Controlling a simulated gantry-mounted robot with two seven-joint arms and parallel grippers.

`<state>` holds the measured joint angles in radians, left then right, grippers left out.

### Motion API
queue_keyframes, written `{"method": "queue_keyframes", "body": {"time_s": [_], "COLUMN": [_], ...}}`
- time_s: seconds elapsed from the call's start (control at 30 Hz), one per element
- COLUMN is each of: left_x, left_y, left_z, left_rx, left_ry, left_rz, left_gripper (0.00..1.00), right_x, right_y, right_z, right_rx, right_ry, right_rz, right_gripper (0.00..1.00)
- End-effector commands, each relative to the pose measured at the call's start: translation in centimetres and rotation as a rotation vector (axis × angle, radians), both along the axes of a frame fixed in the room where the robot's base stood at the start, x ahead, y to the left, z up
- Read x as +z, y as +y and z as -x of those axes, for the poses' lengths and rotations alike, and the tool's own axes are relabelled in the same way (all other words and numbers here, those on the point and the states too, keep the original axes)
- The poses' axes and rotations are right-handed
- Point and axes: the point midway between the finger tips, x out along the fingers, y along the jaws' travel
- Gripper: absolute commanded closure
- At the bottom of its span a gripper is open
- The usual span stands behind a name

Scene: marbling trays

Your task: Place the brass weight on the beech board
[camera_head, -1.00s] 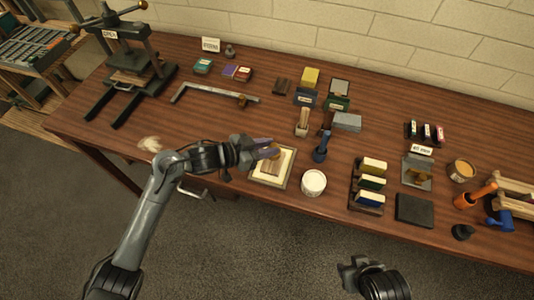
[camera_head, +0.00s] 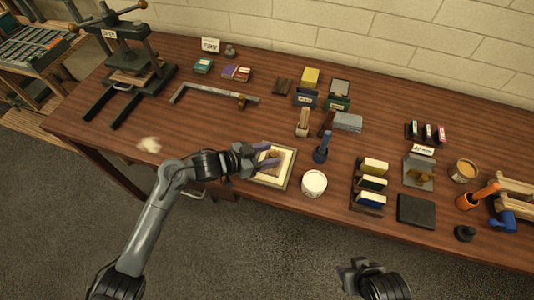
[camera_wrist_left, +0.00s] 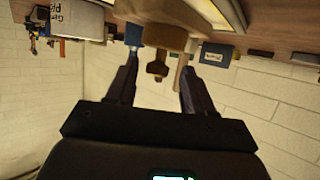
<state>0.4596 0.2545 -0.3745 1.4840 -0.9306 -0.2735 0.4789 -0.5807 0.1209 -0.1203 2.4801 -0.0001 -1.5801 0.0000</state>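My left gripper (camera_head: 266,156) is at the left side of the cream-topped tray (camera_head: 289,176) near the table's front edge. A small brass-coloured thing with a knob, which looks like the brass weight (camera_head: 273,156), sits on a pale wooden block inside the tray. In the left wrist view, the brass knob (camera_wrist_left: 157,68) stands on a tan wooden piece (camera_wrist_left: 150,36), which looks like the beech board. The two fingers (camera_wrist_left: 160,75) are spread wide with visible gaps on both sides of the knob. My right gripper (camera_head: 358,268) hangs in front of the table, away from everything; its fingertips are unclear.
A white tub (camera_head: 313,183) stands just right of the tray, and a blue-handled tool (camera_head: 322,148) is behind it. A metal square (camera_head: 210,94) lies behind. The tabletop left of the tray is mostly clear.

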Motion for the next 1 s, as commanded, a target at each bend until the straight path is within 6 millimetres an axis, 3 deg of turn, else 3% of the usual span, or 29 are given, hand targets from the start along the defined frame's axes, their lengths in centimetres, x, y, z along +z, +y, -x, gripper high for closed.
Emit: {"method": "queue_keyframes", "body": {"time_s": [0.37, 1.0], "left_x": [0.6, 4.4], "left_y": [0.6, 8.7], "left_z": [0.3, 4.8], "left_rx": [0.0, 0.001], "left_ry": [-0.002, 0.0], "left_rz": [-0.001, -0.001], "left_gripper": [0.48, 0.48], "right_x": [0.2, 1.9], "right_y": [-0.1, 0.1], "right_z": [0.0, 0.0], "right_rx": [0.003, -0.004], "right_ry": [0.0, 0.0], "right_rz": [0.004, -0.005], "right_gripper": [0.57, 0.57]}}
